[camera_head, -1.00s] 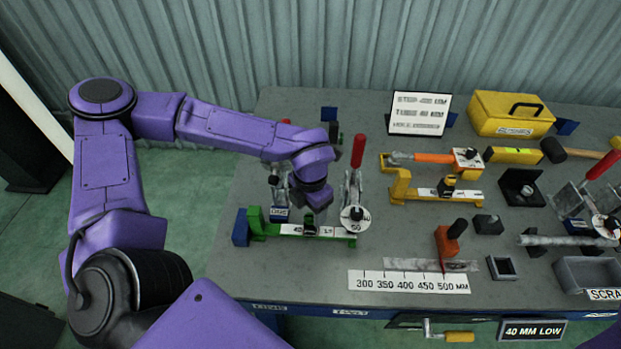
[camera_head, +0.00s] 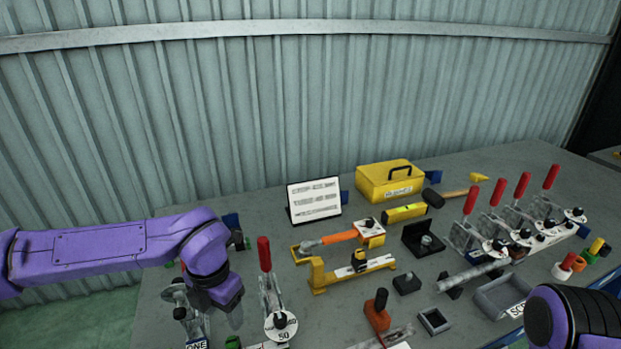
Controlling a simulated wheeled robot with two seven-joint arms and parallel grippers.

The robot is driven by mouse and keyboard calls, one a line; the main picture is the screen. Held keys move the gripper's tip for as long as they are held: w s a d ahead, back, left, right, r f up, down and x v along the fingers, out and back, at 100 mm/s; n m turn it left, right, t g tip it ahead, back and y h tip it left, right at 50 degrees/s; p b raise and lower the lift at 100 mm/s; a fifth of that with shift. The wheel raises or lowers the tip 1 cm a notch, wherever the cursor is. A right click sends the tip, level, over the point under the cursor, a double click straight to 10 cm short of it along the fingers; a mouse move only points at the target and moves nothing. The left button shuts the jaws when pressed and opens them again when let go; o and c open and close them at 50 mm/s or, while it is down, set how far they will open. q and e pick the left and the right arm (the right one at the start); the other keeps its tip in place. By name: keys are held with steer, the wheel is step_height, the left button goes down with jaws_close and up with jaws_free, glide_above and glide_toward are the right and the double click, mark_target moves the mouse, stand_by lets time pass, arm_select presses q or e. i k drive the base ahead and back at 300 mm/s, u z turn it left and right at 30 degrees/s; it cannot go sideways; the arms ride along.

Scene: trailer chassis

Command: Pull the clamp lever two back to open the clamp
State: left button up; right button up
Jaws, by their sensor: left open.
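A toggle clamp with an upright red lever (camera_head: 265,254) and a round white disc marked 50 (camera_head: 281,326) stands at the left of the bench. No label "two" is readable on it. My left gripper (camera_head: 234,314) is open, pointing down just left of this clamp, and looks empty. I cannot tell its exact depth from the lever. Another clamp (camera_head: 178,298), with a plate marked ONE (camera_head: 197,344), stands left of the gripper, partly hidden by my wrist. Only my right arm shows at the bottom right; its gripper is out of view.
Several red-levered clamps (camera_head: 498,192) stand at the right, near a grey tray (camera_head: 502,297).

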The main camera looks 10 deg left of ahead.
mark_target(263, 245)
steer(key=k, duration=1)
